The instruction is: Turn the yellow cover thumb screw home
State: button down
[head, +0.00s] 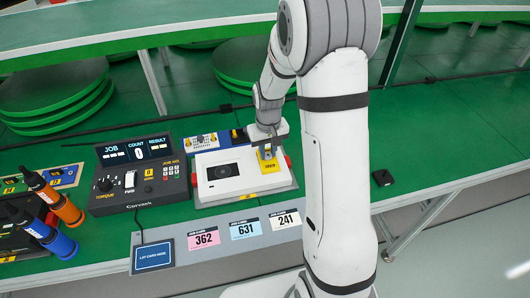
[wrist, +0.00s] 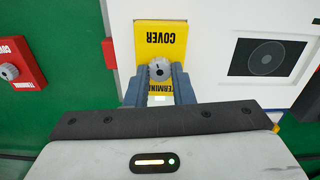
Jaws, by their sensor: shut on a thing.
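The yellow cover (wrist: 159,40) lies on the white unit, with the printed word COVER upside down in the wrist view. A grey knurled thumb screw (wrist: 160,70) with a dark slot mark sits on it. My gripper (wrist: 160,82) has its two blue-grey fingers on either side of the screw and is shut on it. In the head view my gripper (head: 267,149) points down at the yellow cover (head: 269,165), and the screw is hidden there. How far in the screw sits cannot be told.
The white unit (head: 214,191) has a dark round window and red parts at its sides. A red block with a grey knob (wrist: 10,72) is at the left in the wrist view. A black control box (head: 140,174), orange and blue drivers (head: 55,200) and number cards (head: 204,238) lie nearby.

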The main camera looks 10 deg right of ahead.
jog(key=m+b, duration=0.1)
jog(key=m, duration=0.4)
jog(key=shift+s+m, duration=0.1)
jog(key=shift+m, duration=0.2)
jog(key=m, duration=0.4)
jog(key=shift+b, duration=0.4)
jog(key=m, duration=0.5)
jog(key=shift+m+b, duration=0.35)
jog(key=shift+m, duration=0.05)
jog(key=m, duration=0.4)
jog(key=shift+r+m, duration=0.1)
jog(key=shift+m, duration=0.3)
jog(key=c, duration=1.4)
grip_release()
jog(key=shift+a, duration=0.1)
jog(key=shift+c, duration=0.2)
jog(key=shift+o, duration=1)
